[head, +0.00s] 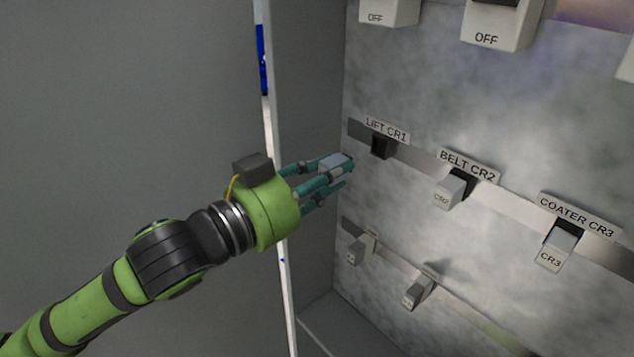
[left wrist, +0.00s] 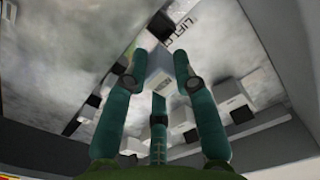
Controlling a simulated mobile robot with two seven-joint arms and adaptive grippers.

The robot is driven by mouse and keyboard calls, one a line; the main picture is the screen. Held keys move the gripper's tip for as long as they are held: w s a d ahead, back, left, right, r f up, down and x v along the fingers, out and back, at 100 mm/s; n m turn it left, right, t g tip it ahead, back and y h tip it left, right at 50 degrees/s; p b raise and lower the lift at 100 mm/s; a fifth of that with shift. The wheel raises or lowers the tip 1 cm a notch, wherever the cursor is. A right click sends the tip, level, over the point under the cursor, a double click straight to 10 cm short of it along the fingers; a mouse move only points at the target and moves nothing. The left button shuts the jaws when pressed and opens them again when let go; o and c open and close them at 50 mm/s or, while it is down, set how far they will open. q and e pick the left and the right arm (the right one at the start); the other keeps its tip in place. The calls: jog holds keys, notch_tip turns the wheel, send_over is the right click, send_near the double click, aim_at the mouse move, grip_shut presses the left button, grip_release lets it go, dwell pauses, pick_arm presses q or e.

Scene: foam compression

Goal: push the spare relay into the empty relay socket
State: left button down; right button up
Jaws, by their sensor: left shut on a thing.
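The spare relay, a small light grey block (head: 334,161), is held between the teal fingertips of my left gripper (head: 336,172). The relay also shows between the fingers in the left wrist view (left wrist: 158,64). The empty relay socket, a black block (head: 381,147) under the LIFT CR1 label, is on the upper rail. It also shows in the left wrist view (left wrist: 161,26), beyond the relay. The relay is left of the socket and slightly lower in the head view, apart from it. The relay's far face is hidden. My right gripper is not in view.
To the right, relays sit in the BELT CR2 (head: 455,187) and COATER CR3 (head: 558,246) sockets. A lower rail carries two more grey blocks (head: 360,247) (head: 418,291). Switch boxes marked OFF (head: 497,28) project above. A white cabinet edge (head: 270,130) stands behind my left gripper.

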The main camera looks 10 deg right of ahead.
pick_arm(q)
jog(key=x, duration=0.3)
jog(key=shift+d+b, duration=0.2)
jog(key=shift+b, duration=0.15)
jog(key=shift+w+d, duration=0.25)
jog(key=shift+d, duration=0.05)
jog(key=shift+p+x, duration=0.3)
jog(key=shift+x, duration=0.5)
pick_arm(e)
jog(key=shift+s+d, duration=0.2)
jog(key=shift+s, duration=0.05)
pick_arm(q)
jog(key=shift+w+d+m, duration=0.1)
jog(key=shift+w+m, duration=0.05)
jog(key=shift+m, duration=0.15)
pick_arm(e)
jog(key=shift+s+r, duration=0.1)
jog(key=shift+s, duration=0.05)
pick_arm(q)
jog(key=shift+p, duration=0.65)
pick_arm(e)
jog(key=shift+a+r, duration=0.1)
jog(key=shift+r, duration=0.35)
pick_arm(q)
jog(key=shift+w+d, duration=0.35)
jog(key=shift+d, duration=0.2)
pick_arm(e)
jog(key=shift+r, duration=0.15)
